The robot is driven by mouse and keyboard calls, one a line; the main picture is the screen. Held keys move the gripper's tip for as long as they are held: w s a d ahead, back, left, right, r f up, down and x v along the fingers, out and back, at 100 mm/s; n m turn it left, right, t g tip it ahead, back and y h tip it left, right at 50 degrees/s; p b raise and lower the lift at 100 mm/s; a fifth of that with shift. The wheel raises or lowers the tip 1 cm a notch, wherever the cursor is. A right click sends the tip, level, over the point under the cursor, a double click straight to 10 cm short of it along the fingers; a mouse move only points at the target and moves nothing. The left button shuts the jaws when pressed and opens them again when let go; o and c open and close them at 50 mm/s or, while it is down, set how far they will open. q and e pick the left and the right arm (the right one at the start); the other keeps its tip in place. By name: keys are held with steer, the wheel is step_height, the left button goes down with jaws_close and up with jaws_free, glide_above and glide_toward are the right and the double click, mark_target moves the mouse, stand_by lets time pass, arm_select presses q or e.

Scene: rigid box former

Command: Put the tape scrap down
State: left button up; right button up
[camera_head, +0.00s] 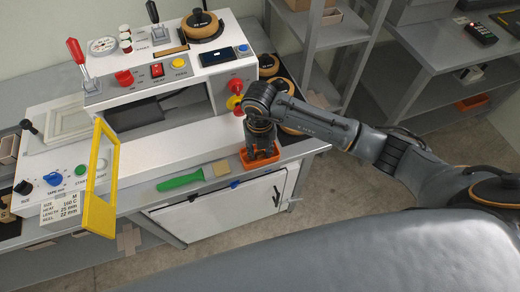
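My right gripper (260,143) points down over a small orange tray (247,164) at the right end of the grey bench. Its fingertips are low in or just above the tray, and the gripper body hides most of the tray's inside. I cannot make out a tape scrap, and whether the fingers are open or shut does not show. My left gripper is not in view.
A brush with a green handle (180,181) lies left of the tray. The white box-forming machine (160,80) stands behind, with a yellow frame (100,180) at its front left. Dark round rolls (285,85) sit behind my gripper. Grey shelves (335,35) stand at right.

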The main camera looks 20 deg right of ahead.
mark_target(260, 154)
steer(key=shift+o, duration=1)
steer(key=shift+r, duration=0.55)
step_height(260, 154, up, 11)
steer(key=b, duration=0.2)
steer(key=shift+r, duration=0.15)
